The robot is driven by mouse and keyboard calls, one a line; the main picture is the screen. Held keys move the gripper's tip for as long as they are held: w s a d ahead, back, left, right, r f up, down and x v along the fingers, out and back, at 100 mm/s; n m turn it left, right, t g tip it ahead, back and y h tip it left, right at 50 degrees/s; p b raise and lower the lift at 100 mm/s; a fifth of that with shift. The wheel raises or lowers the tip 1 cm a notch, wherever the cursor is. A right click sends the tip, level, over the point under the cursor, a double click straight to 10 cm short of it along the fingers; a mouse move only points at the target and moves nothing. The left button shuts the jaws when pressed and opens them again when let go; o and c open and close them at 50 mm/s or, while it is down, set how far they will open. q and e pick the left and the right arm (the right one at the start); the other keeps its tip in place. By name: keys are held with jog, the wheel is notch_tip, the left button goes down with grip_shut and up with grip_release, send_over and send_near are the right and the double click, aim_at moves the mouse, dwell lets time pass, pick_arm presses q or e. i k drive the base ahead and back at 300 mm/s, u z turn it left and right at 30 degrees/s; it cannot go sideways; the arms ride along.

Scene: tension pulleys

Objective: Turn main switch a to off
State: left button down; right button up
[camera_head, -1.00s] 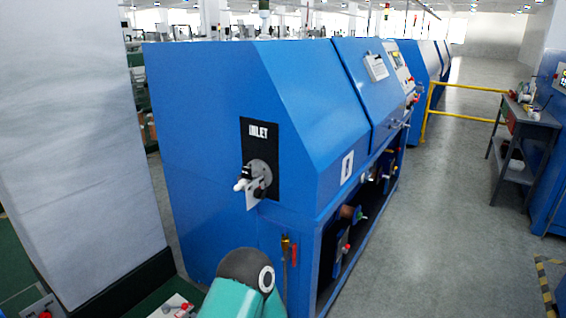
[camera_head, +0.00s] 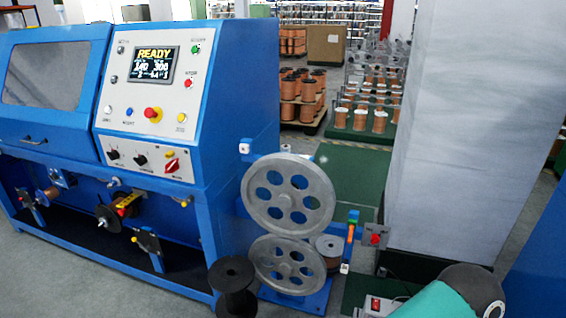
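A blue machine carries a sloped white control panel (camera_head: 150,85) at the left of the head view. Low on its right side is a red rotary switch (camera_head: 172,165), which looks like a main switch. Its label and position are too small to read, so I cannot tell whether it is main switch a or whether it is on or off. Neither gripper is in view. Only a teal and black part of my arm shows at the bottom right, well apart from the panel.
Two grey spoked pulleys (camera_head: 289,196) stand right of the panel, with a black spool (camera_head: 235,287) on the floor before them. A grey column (camera_head: 448,130) rises at the right. A red button box (camera_head: 376,237) stands beside it.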

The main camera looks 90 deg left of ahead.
aim_at(172, 166)
jog(key=u, duration=0.2)
jog(key=i, duration=0.3)
jog(key=u, duration=4.25)
jog(key=i, duration=1.2)
jog(key=z, duration=0.45)
